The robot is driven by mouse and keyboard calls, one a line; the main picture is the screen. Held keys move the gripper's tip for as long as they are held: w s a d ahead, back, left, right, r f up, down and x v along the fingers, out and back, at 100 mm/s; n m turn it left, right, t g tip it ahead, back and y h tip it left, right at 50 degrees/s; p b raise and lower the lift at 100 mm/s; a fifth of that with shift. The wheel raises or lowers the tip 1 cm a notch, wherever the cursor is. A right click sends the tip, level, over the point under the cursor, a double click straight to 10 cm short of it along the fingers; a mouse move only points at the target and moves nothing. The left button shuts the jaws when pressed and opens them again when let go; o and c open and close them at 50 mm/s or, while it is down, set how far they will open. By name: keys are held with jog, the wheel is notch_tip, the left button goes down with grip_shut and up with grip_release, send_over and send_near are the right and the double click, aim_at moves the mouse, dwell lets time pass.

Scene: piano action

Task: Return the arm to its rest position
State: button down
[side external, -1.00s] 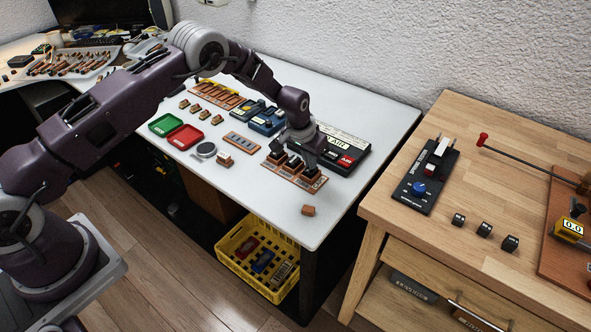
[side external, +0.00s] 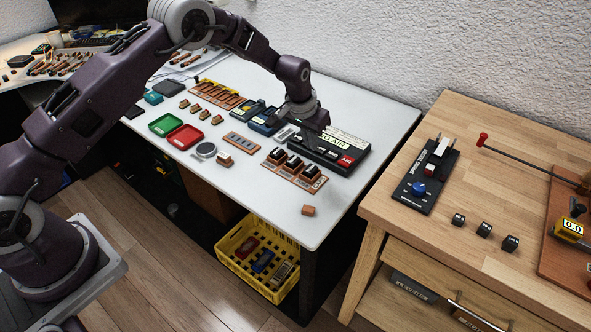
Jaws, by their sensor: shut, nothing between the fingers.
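My gripper (side external: 312,128) hangs from my purple arm, fingers pointing down, above the black device with a cream label (side external: 334,148) on the white table. The fingers are small and dark in this view, shut with nothing seen between them. A brown rack (side external: 294,170) with several dark keyed blocks stands in front of and below my gripper, apart from it. My arm reaches over from the left side of the picture, its elbow high.
The white table (side external: 262,205) also holds a green tray (side external: 166,124), a red tray (side external: 185,137), a blue device (side external: 266,122) and a loose brown block (side external: 308,210). A yellow crate (side external: 228,245) sits below. A wooden bench (side external: 455,205) stands right, beyond a gap.

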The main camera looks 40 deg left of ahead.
jog(key=s+a+r+t, duration=0.1)
jog(key=s+r, duration=0.5)
jog(key=r, duration=0.6)
jog(key=s+r, duration=0.7)
jog(key=r, duration=0.5)
jog(key=s+a+r, duration=0.1)
jog(key=s+r, duration=0.2)
jog(key=s, duration=0.4)
jog(key=s+r, duration=0.3)
jog(key=s, duration=0.4)
jog(key=s+f+t, duration=0.1)
jog(key=s+f, duration=0.1)
jog(key=s, duration=1.4)
jog(key=shift+a+f, duration=0.15)
jog(key=shift+a, duration=0.25)
